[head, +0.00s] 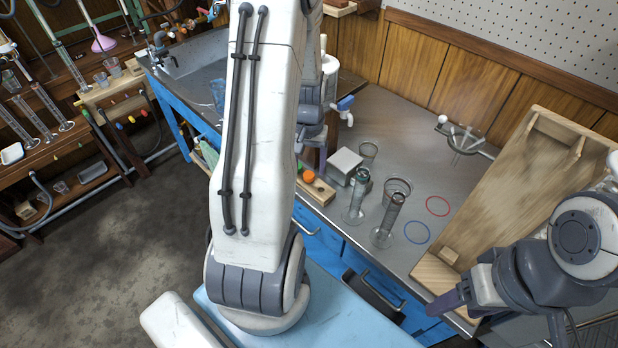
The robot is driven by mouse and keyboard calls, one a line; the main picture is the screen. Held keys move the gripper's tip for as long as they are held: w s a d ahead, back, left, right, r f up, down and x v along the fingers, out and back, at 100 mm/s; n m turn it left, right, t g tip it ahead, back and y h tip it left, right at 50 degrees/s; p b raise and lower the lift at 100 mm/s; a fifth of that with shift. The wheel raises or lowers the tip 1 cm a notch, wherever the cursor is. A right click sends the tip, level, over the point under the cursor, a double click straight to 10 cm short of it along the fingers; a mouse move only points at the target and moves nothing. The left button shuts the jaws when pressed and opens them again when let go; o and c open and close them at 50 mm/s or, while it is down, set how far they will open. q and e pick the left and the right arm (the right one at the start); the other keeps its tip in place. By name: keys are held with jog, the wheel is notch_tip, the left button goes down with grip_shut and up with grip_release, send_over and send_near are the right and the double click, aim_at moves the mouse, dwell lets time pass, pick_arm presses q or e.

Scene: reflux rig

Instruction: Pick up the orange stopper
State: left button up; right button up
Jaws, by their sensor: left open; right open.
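The orange stopper (309,176) stands in a wooden block (319,191) near the front edge of the grey bench, beside a green stopper (299,165). My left gripper (318,148) is partly hidden behind my large white arm link. It points down just above and behind the stoppers in the picture, open, with nothing seen in it. Whether its fingers touch anything is hidden. My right gripper (502,316) is open and empty at the lower right, in front of the bench edge and well away from the orange stopper.
Close right of the block are a grey box (345,163), a beaker (398,187) and two glass cylinders (357,198). A blue-handled stopcock (345,103) stands behind.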

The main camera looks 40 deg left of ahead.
aim_at(309, 174)
pick_arm(q)
jog(key=shift+f, duration=1.5)
grip_shut()
jog(key=shift+r, duration=0.1)
